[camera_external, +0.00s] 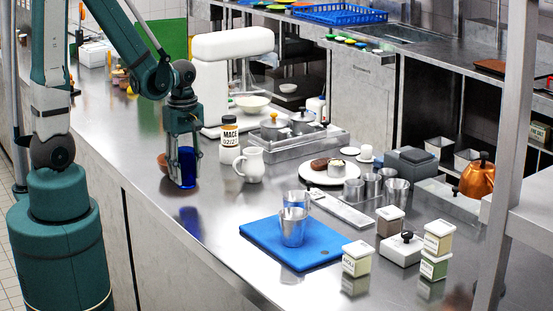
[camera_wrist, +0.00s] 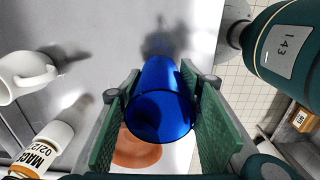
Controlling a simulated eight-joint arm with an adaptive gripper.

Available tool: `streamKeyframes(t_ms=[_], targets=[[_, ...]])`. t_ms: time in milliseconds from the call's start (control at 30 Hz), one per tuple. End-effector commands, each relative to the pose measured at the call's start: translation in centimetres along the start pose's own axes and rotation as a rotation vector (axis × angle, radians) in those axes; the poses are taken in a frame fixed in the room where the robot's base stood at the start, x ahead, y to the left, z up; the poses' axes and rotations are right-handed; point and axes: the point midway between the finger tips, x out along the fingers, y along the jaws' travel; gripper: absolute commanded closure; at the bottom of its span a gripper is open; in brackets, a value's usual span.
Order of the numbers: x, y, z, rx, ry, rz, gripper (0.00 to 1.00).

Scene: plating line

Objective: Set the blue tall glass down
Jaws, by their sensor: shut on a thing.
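The blue tall glass (camera_external: 187,168) is upright between the fingers of my gripper (camera_external: 183,150). In the external view its reflection shows lower on the steel counter (camera_external: 228,212), with a gap between, so it appears held a little above the surface. In the wrist view I look down into the glass (camera_wrist: 162,112); the green finger pads of my gripper (camera_wrist: 160,112) press on it from both sides. The gripper hides part of the glass in the external view.
A terracotta bowl (camera_wrist: 138,150) is close behind the glass. A white jug (camera_external: 250,166) and a labelled jar (camera_external: 229,140) stand to the right. Counter between glass and board is clear.

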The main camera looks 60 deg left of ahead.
Motion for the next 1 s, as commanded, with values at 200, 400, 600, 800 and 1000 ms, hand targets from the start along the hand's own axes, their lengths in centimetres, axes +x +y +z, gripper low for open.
streamKeyframes(t_ms=[200, 400, 600, 800, 1000], targets=[[0.1, 0.0, 0.0, 0.0, 0.0, 0.0, 0.8], [1.1, 0.0, 0.0, 0.0, 0.0, 0.0, 0.8], [2.6, 0.0, 0.0, 0.0, 0.0, 0.0, 0.8], [3.6, 0.0, 0.0, 0.0, 0.0, 0.0, 0.8], [3.7, -0.1, 0.0, 0.0, 0.0, 0.0, 0.8]])
